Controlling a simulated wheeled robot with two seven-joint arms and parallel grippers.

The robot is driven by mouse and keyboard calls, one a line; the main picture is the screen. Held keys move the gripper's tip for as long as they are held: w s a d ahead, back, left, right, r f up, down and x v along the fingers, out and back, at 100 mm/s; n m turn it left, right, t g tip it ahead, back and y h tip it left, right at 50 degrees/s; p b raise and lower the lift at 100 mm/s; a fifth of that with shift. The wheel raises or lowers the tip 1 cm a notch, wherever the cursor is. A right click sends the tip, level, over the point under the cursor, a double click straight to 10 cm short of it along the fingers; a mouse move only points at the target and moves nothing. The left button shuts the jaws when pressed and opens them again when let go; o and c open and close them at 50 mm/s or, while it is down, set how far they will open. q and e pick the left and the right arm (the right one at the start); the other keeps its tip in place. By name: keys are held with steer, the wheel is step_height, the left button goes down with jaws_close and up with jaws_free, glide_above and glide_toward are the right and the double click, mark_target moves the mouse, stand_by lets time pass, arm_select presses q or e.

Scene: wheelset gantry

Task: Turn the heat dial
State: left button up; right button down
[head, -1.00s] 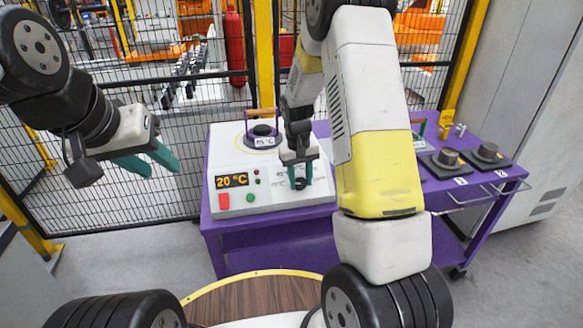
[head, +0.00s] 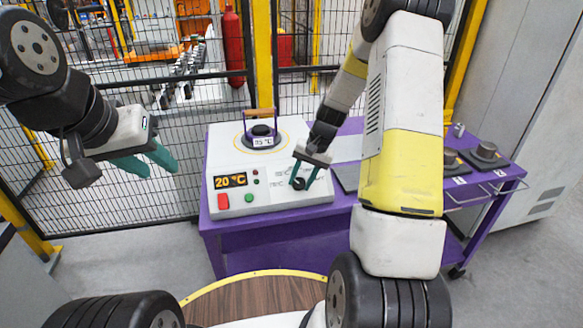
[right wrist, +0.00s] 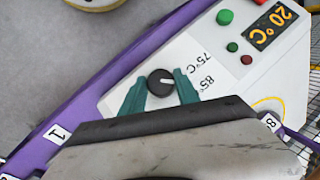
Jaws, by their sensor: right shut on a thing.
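The black heat dial (right wrist: 160,82) sits on the sloped front of the white heater box (head: 268,197); it also shows in the head view (head: 298,184). In the right wrist view its white pointer mark points to the picture's right, near the printed 75° and 85° labels. My right gripper (right wrist: 161,90) is shut on the dial, one teal finger on each side; it also shows in the head view (head: 305,183), tilted. The box's display (head: 231,181) reads 20 °C. My left gripper (head: 153,165) hangs open and empty to the left of the box.
The box stands on a purple cart (head: 270,243). A handled part (head: 262,136) sits on its round top. A red button (head: 223,201) is beside the dial panel. Black fixtures (head: 484,155) stand at the cart's right. A mesh fence is behind.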

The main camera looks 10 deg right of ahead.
stand_by(0.3)
steer(key=c, duration=0.9)
jaws_free()
steer(key=shift+d+r, duration=0.1)
steer(key=v, duration=0.7)
steer(key=shift+r, duration=0.25)
steer(key=shift+d, duration=0.1)
